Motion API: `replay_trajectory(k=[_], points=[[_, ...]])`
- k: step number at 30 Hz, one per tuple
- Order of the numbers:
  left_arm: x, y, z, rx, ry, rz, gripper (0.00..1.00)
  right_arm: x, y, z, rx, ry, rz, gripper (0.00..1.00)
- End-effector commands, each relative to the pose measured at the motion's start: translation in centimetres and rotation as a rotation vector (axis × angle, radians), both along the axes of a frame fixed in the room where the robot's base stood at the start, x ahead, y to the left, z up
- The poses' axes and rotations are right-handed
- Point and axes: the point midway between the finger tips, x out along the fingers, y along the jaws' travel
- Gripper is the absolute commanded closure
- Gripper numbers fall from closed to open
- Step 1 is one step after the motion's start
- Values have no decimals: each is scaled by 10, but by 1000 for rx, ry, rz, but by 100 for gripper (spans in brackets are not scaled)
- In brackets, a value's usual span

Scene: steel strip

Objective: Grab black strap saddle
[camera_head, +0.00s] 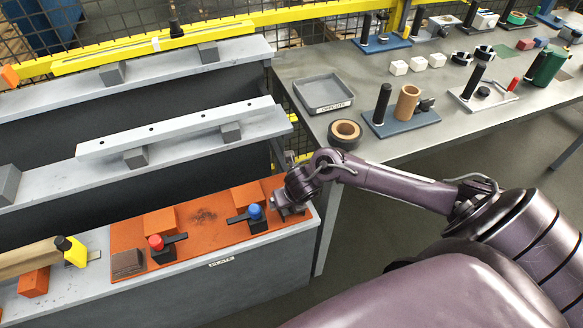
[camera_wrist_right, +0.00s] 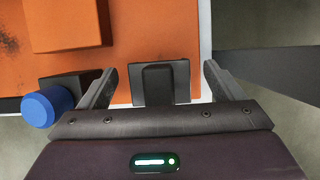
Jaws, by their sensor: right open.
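In the right wrist view a black saddle-like block (camera_wrist_right: 163,82) with a raised middle lies on the orange plate (camera_wrist_right: 150,55) near its edge. My right gripper (camera_wrist_right: 157,75) is open, with one finger on each side of the block and a gap to both. In the head view my right gripper (camera_head: 290,208) is low over the right end of the orange plate (camera_head: 203,214), and it mostly hides the block there. My left gripper is not in view.
A blue-knobbed clamp (camera_head: 255,213) and an orange block (camera_head: 247,195) stand close left of my gripper. A red-knobbed clamp (camera_head: 157,244) is farther left. A holed strip (camera_head: 175,128) rests on blocks behind. A workbench (camera_head: 400,145) with tools stands right.

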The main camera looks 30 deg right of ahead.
Motion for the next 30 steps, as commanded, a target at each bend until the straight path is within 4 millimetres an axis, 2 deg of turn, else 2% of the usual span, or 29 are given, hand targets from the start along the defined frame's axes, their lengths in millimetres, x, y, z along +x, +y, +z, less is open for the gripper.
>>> replay_trajectory(k=[9, 20, 30], points=[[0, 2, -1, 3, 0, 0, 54, 3, 0, -5, 0, -2, 0, 14], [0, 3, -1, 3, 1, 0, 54, 3, 0, -5, 0, -2, 0, 61], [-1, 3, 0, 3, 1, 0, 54, 3, 0, 0, 0, -3, 1, 61]])
